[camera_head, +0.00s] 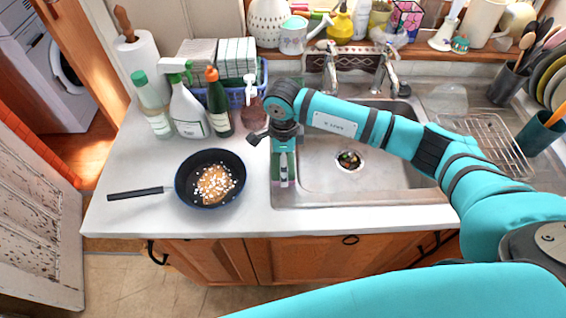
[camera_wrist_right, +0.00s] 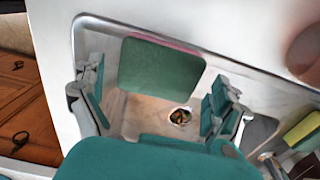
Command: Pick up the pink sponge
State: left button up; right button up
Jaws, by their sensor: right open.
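The sponge (camera_wrist_right: 160,68) shows in the right wrist view as a green rounded pad with a pink edge along its far side. It is at the sink's rim corner, and I cannot tell whether it touches the sink. My right gripper (camera_wrist_right: 156,78) is open, with one finger on each side of the sponge in that view. In the head view my right gripper (camera_head: 284,178) points down at the sink's left edge. A strip of the sponge (camera_head: 275,165) shows beside it, and the rest is hidden. My left gripper is not in view.
The steel sink (camera_head: 330,185) has a drain (camera_head: 348,161) and a faucet behind. A frying pan (camera_head: 210,178) sits left on the counter, near bottles (camera_head: 188,110). A yellow and green item (camera_wrist_right: 303,130) shows right in the wrist view. The counter's front strip is clear.

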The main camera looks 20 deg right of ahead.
jog(key=shift+f, duration=1)
jog(key=c, duration=0.5)
jog(key=shift+c, duration=0.2)
jog(key=shift+r, duration=0.1)
jog(key=shift+r+b, duration=0.3)
jog(key=shift+r, duration=0.1)
notch_tip(320, 180, up, 2)
jog(key=shift+w+r+b, duration=0.1)
jog(key=shift+b, duration=0.7)
jog(key=s+a+b, duration=0.1)
jog(key=s+a, duration=0.1)
jog(key=s, duration=0.2)
jog(key=s+a+r+b, duration=0.1)
jog(key=s+a+b, duration=0.1)
jog(key=s, duration=0.3)
jog(key=s+a+b, duration=0.2)
jog(key=s, duration=0.2)
jog(key=shift+s+a+r, duration=0.1)
jog(key=shift+s+r, duration=0.2)
jog(key=shift+s, duration=0.05)
jog(key=shift+s+a+r, duration=0.15)
jog(key=shift+s+a, duration=0.05)
jog(key=shift+s, duration=0.4)
